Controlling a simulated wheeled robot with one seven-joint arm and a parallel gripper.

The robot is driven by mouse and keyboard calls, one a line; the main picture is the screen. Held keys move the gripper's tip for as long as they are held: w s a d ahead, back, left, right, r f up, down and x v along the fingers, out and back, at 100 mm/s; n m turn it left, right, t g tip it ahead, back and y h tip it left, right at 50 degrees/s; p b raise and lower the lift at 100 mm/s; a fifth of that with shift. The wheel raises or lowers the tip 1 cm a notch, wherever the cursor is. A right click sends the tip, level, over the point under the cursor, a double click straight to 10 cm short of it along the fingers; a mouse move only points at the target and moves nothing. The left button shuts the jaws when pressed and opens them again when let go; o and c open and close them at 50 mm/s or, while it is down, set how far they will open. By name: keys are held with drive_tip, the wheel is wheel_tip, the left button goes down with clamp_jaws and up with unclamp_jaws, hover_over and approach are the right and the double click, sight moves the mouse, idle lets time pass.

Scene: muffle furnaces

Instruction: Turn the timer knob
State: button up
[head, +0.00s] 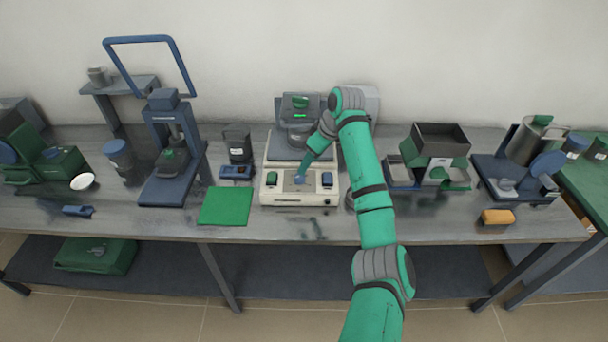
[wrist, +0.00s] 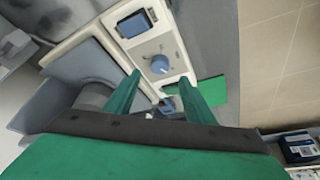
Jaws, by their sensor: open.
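The timer knob (wrist: 160,64) is a round blue dial on the cream front panel of a bench machine (head: 290,200). In the head view the knob (head: 299,179) sits mid-panel, between a green switch and a blue switch. My gripper (wrist: 160,82) is open, with its two green fingers apart. In the wrist view the knob shows just beyond the fingertips, roughly in line with the gap between them. I cannot tell whether the fingers touch it. In the head view my arm comes from the lower right, and the gripper's fingers are too small to make out.
A blue rocker switch (wrist: 134,24) sits beside the knob. A green mat (head: 225,206) lies left of the machine, with a small blue device (head: 236,172) behind it. A blue press (head: 170,150) stands farther left. A hopper machine (head: 437,150) stands to the right.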

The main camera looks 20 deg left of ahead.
sight(301, 177)
drive_tip(key=x, duration=0.8)
drive_tip(key=shift+a+f, duration=0.15)
drive_tip(key=shift+f, duration=0.1)
drive_tip(key=c, duration=1.1)
